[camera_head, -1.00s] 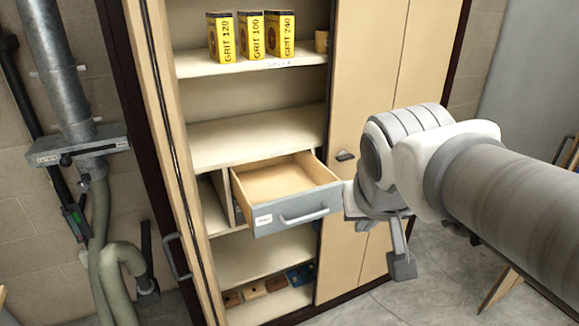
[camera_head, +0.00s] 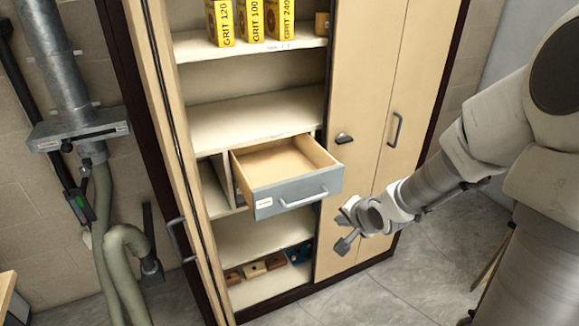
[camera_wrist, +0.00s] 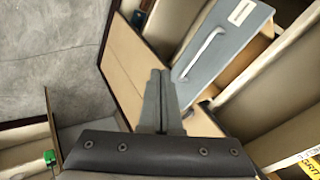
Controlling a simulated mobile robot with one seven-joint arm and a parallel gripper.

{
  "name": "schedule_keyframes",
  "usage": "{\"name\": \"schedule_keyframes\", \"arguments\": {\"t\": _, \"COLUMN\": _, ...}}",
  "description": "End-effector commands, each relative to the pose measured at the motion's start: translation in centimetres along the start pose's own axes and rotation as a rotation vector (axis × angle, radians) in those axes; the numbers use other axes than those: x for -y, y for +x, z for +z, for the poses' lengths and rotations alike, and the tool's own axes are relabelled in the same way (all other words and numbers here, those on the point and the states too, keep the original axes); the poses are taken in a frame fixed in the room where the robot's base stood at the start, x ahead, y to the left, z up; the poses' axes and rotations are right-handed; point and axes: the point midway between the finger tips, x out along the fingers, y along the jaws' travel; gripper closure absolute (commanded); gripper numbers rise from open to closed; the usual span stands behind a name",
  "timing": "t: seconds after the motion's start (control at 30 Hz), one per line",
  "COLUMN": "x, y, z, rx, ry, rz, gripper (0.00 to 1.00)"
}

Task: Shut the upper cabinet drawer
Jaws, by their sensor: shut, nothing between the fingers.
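The upper cabinet drawer (camera_head: 262,200) is pulled out of the cabinet and empty. Its front is grey-blue with a bar handle (camera_head: 304,199) and a small white label. In the wrist view the drawer front (camera_wrist: 222,50) shows at a slant, with the handle (camera_wrist: 202,53) along it. My gripper (camera_head: 343,231) is just right of and below the drawer's right front corner, apart from it in the head view. In the wrist view the gripper fingers (camera_wrist: 159,85) lie side by side, shut and empty, beside the drawer front.
The right cabinet door (camera_head: 350,195) is closed, with a dark latch. The left folded door (camera_head: 165,130) stands open. Yellow grit boxes (camera_head: 250,22) stand on an upper shelf, and small blocks (camera_head: 253,270) lie on the bottom shelf. Pipes (camera_head: 70,80) run at left. The floor (camera_head: 410,275) at right is clear.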

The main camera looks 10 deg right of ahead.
Motion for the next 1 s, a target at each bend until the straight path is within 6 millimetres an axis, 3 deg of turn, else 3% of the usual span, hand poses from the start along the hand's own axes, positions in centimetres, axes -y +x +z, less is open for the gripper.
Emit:
{"name": "schedule_keyframes", "arguments": {"t": 0.2, "x": -0.4, "y": 0.3, "z": 0.9, "rx": 0.050, "ry": 0.305, "rz": -0.169, "gripper": 1.00}}
{"name": "schedule_keyframes", "arguments": {"t": 0.47, "x": 0.0, "y": 0.6, "z": 1.0, "rx": 0.065, "ry": 0.407, "rz": -0.237, "gripper": 1.00}}
{"name": "schedule_keyframes", "arguments": {"t": 1.0, "x": 1.9, "y": 8.3, "z": 1.3, "rx": 0.066, "ry": 0.401, "rz": -0.235, "gripper": 1.00}}
